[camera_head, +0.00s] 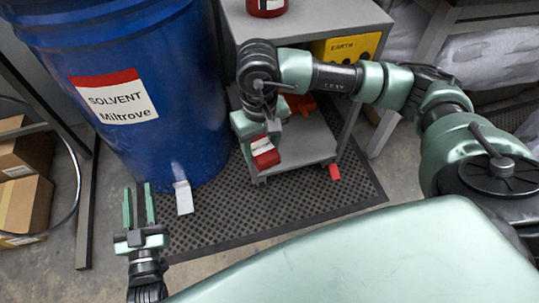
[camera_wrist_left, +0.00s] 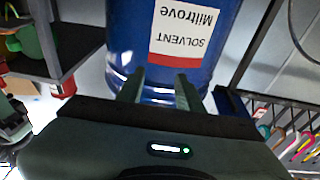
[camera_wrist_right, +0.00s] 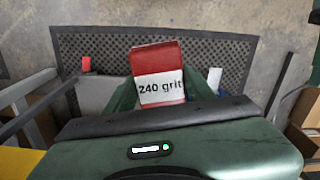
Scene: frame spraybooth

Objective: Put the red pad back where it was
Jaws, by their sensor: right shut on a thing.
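The red pad (camera_head: 265,153) is held in my right gripper (camera_head: 262,146), beside the left part of the cart's lower shelf in the head view. In the right wrist view the pad (camera_wrist_right: 158,58) stands out between the green fingers, with a white "240 grit" label facing the camera. I cannot tell its exact height over the shelf or mat. My left gripper (camera_head: 139,207) is open and empty, low at the left in front of the blue drum. Its two fingers also show apart in the left wrist view (camera_wrist_left: 160,92).
A blue solvent drum (camera_head: 180,100) stands left of the grey cart (camera_head: 300,24). The cart holds a red can (camera_head: 266,6) and a yellow box (camera_head: 352,46). A white piece (camera_head: 183,197) and a small red piece (camera_head: 335,172) are by the black mat (camera_head: 235,215). Cardboard boxes (camera_head: 24,204) stand far left.

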